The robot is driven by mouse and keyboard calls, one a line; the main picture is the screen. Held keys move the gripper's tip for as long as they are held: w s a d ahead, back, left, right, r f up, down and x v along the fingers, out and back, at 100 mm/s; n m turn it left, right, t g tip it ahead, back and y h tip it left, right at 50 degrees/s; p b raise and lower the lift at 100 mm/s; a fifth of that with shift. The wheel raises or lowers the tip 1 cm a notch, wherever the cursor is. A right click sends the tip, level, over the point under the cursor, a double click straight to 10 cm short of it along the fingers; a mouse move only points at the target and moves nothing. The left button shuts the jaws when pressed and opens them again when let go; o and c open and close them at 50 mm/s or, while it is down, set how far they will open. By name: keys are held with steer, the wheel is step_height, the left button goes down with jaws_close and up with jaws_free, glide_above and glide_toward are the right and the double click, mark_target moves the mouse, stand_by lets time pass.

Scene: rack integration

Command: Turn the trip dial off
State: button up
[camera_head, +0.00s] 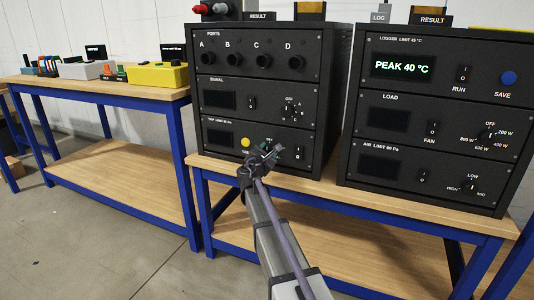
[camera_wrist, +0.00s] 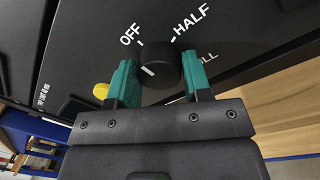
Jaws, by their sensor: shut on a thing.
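The trip dial (camera_wrist: 158,71) is a black round knob on a black panel, seen between my fingers in the wrist view. OFF (camera_wrist: 131,33) is printed at its upper left, HALF (camera_wrist: 193,21) at its upper right, and a partly hidden FULL at its right. A short white mark shows on the knob, but I cannot tell clearly which label it points to. My gripper (camera_wrist: 160,82) has green fingers on both sides of the knob and is shut on it. In the head view my gripper (camera_head: 266,154) covers the dial on the lowest panel of the left rack.
A yellow button (camera_head: 245,142) and a black switch (camera_head: 299,153) flank the dial. The SIGNAL panel (camera_head: 236,77) and PORTS panel (camera_head: 222,39) sit above. A second rack (camera_head: 430,86) stands at the right. A table (camera_head: 120,90) with small devices stands at the left.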

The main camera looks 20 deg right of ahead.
stand_by(0.4)
steer(key=o, duration=0.9)
steer(key=shift+o, duration=0.2)
steer(key=v, duration=1)
steer(key=shift+s+a, duration=0.25)
